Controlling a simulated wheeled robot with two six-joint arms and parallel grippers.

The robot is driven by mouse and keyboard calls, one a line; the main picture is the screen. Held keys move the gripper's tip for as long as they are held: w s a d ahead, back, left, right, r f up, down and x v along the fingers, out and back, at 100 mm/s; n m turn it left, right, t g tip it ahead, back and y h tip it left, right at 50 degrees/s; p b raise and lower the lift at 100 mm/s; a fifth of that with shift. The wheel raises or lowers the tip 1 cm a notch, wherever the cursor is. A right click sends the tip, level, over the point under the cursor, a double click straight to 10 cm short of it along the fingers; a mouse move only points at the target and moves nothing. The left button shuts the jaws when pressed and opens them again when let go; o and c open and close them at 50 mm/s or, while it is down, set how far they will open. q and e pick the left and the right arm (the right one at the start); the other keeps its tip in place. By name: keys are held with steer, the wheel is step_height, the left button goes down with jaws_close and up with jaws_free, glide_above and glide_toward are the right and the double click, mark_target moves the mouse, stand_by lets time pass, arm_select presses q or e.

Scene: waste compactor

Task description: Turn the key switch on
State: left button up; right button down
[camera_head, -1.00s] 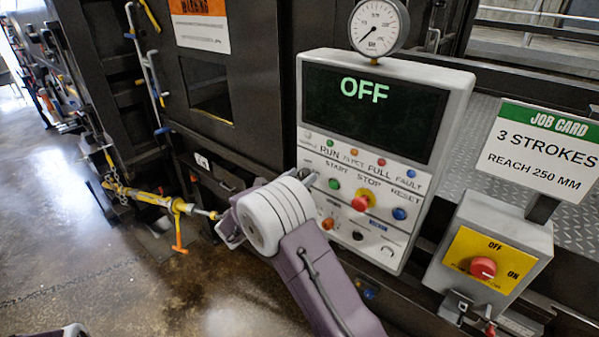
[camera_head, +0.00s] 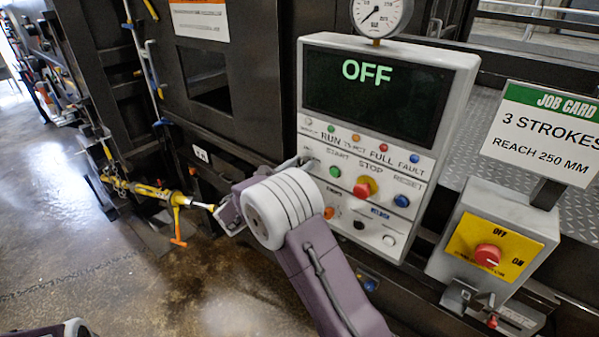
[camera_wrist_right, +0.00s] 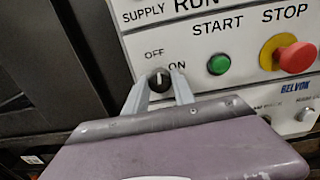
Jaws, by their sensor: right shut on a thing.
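The key switch (camera_wrist_right: 159,82) is a small round black knob on the grey control panel, with OFF printed above it and ON to its upper right. Its pale mark points roughly up, towards OFF. My right gripper (camera_wrist_right: 158,92) is shut on it, one finger on each side. In the head view my right gripper (camera_head: 307,160) reaches the panel's left side, and the knob is hidden there. The panel's display (camera_head: 375,102) reads OFF in green.
Right of the switch are the green START button (camera_head: 335,171), the red STOP button (camera_head: 363,188) and the blue RESET button (camera_head: 401,200). A separate box with a red rotary switch (camera_head: 487,255) stands at right, below the job card (camera_head: 540,132).

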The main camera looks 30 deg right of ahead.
steer(key=shift+m+b, duration=5.2)
steer(key=shift+b, duration=2.75)
steer(key=shift+h, duration=0.3)
steer(key=c, duration=1.1)
jaws_free()
steer(key=shift+d, duration=0.1)
steer(key=shift+o, duration=0.2)
steer(key=b+v, duration=0.1)
steer(key=v, duration=0.8)
steer(key=shift+b, duration=0.3)
